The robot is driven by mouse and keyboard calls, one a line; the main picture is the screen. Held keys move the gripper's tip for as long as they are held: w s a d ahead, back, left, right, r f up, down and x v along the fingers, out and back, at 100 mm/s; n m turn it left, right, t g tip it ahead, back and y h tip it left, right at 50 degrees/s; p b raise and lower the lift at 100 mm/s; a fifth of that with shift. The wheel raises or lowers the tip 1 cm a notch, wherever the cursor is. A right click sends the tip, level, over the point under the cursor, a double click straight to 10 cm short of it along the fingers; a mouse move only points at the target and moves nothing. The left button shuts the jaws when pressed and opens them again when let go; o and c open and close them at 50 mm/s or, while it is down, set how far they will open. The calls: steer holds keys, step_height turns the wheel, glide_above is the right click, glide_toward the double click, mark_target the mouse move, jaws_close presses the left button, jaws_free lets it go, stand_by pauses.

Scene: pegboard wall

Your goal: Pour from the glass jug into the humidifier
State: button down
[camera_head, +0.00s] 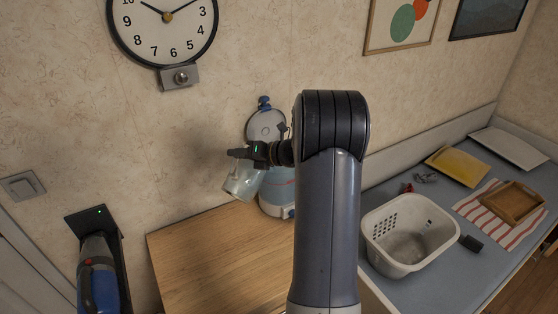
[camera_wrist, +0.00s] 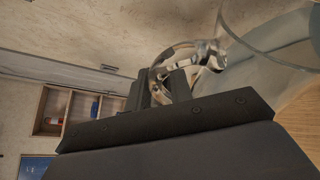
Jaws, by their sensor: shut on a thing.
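The glass jug (camera_head: 243,183) hangs tilted above the wooden table, just left of the humidifier in the head view. My gripper (camera_head: 240,154) is shut on the jug's handle. In the wrist view the curved glass handle (camera_wrist: 157,73) is at the jaws, and part of the clear jug body (camera_wrist: 262,22) fills the upper right. The humidifier (camera_head: 276,190) has a bluish tank and a white base, and stands at the back of the table. A round lid (camera_head: 265,126) with a blue knob shows upright behind it. My arm hides the humidifier's right side. I cannot see any stream of liquid.
The wooden table (camera_head: 205,256) is bare left of the humidifier. A white laundry basket (camera_head: 385,255) stands on the grey surface at right, near a wooden tray (camera_head: 510,203) and a yellow tray (camera_head: 457,166). A wall clock (camera_head: 163,28) hangs above; a cordless vacuum (camera_head: 98,280) is at lower left.

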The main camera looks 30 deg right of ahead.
mark_target(244, 145)
steer(key=shift+w+d+r+m+y, duration=0.15)
steer(key=shift+d+r+m+y, duration=0.1)
steer(key=shift+d+r+m, duration=0.35)
steer(key=shift+w+d+r+m+y, duration=0.15)
steer(key=shift+d+r+m+y, duration=0.15)
steer(key=shift+r, duration=0.45)
stand_by(6.7)
